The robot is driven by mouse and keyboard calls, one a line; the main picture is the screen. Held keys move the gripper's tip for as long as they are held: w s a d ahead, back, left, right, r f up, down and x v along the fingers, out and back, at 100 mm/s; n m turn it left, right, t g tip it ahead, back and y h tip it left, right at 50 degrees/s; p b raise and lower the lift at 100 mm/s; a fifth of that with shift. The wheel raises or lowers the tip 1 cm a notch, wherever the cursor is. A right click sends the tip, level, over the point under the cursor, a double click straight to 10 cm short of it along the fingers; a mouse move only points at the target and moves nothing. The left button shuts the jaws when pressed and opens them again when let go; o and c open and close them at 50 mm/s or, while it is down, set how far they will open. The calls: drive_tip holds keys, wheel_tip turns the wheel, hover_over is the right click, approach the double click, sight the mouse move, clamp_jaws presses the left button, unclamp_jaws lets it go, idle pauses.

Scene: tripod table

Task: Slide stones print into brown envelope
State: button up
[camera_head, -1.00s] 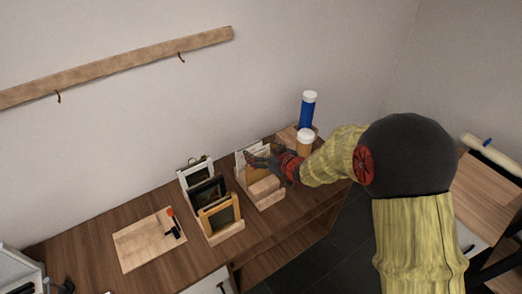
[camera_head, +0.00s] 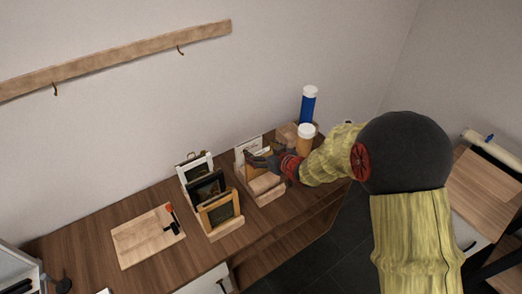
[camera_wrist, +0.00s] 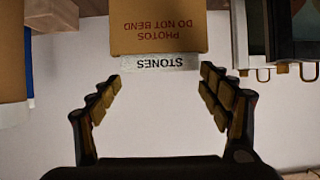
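The brown envelope (camera_wrist: 160,32) shows upside down at the top of the wrist view, printed "PHOTOS DO NOT BEND". A narrow pale strip of the stones print (camera_wrist: 160,62), lettered "STONES", shows along the envelope's edge. The rest of the print is hidden by the envelope. My gripper (camera_wrist: 163,82) is open. Its two fingers are spread left and right of the strip, with a gap on each side. In the head view my gripper (camera_head: 259,163) is at the wooden holder (camera_head: 268,185) and hides much of the envelope.
Several frames (camera_head: 208,200) stand left of the holder. A lidded cup (camera_head: 304,142) and a blue bottle (camera_head: 308,107) stand to its right. A wooden board (camera_head: 148,238) with small tools lies at the left. The wall is close behind the table.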

drive_tip(key=o, duration=0.4)
drive_tip(key=shift+s, duration=0.1)
drive_tip(key=v, duration=1.1)
drive_tip(key=shift+s+d+r, duration=0.2)
drive_tip(key=shift+s, duration=0.05)
idle(0.3)
wheel_tip(320, 180, up, 9)
drive_tip(key=p, duration=0.9)
idle(0.5)
